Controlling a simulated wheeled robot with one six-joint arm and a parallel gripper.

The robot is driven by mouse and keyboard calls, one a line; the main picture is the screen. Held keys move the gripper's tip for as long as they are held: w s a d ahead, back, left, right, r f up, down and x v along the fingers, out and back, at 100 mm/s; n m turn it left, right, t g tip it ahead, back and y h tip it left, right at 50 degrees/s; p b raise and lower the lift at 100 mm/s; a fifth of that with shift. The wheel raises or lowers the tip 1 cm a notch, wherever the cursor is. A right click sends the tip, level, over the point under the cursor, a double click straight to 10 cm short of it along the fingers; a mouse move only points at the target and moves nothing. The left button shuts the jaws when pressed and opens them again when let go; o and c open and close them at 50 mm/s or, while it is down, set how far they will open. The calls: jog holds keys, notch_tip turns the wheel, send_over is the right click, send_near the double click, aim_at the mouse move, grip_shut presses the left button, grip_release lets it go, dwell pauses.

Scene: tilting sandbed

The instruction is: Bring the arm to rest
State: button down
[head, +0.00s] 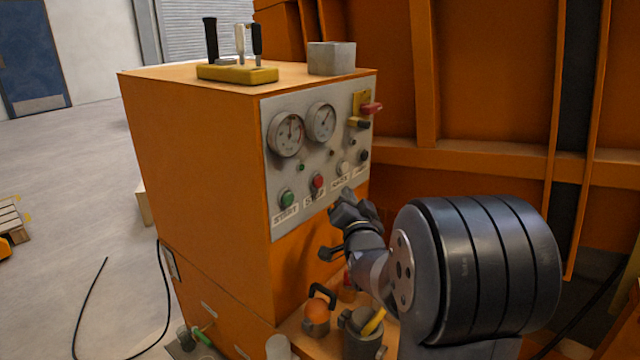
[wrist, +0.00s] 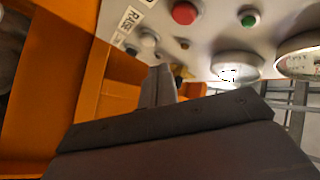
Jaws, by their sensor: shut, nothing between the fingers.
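My gripper (head: 345,203) is shut and empty. It is in front of the lower right part of the grey control panel (head: 272,158), close under the label row. Whether it touches the panel cannot be told. My arm reaches in from the lower right of the head view. In the wrist view the shut fingers (wrist: 160,85) point up toward the panel, which appears upside down. A red button (wrist: 184,12) and a green button (wrist: 249,17) show there beyond the fingers, clear of them.
The panel is on an orange cabinet (head: 190,150) bearing a yellow tool block (head: 237,74) and a grey box (head: 331,58). An orange ribbed wall stands behind. Open floor lies left.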

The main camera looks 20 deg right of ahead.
jog(key=w+p, duration=0.1)
jog(key=a+p, duration=0.1)
jog(key=p, duration=0.1)
jog(key=shift+w+r, duration=0.25)
jog(key=shift+w, duration=0.1)
jog(key=p, duration=0.3)
jog(key=shift+s+d+f+b, duration=0.1)
jog(key=shift+s+d+b, duration=0.2)
jog(key=shift+s+d, duration=0.35)
jog(key=shift+s+d+f+b, duration=0.1)
jog(key=shift+s+d+b, duration=0.3)
jog(key=shift+s, duration=0.6)
jog(key=shift+s+d+f+b, duration=0.1)
jog(key=shift+s+d+b, duration=0.15)
jog(key=shift+s+d, duration=0.4)
jog(key=shift+s+a+r, duration=0.1)
jog(key=shift+a, duration=0.05)
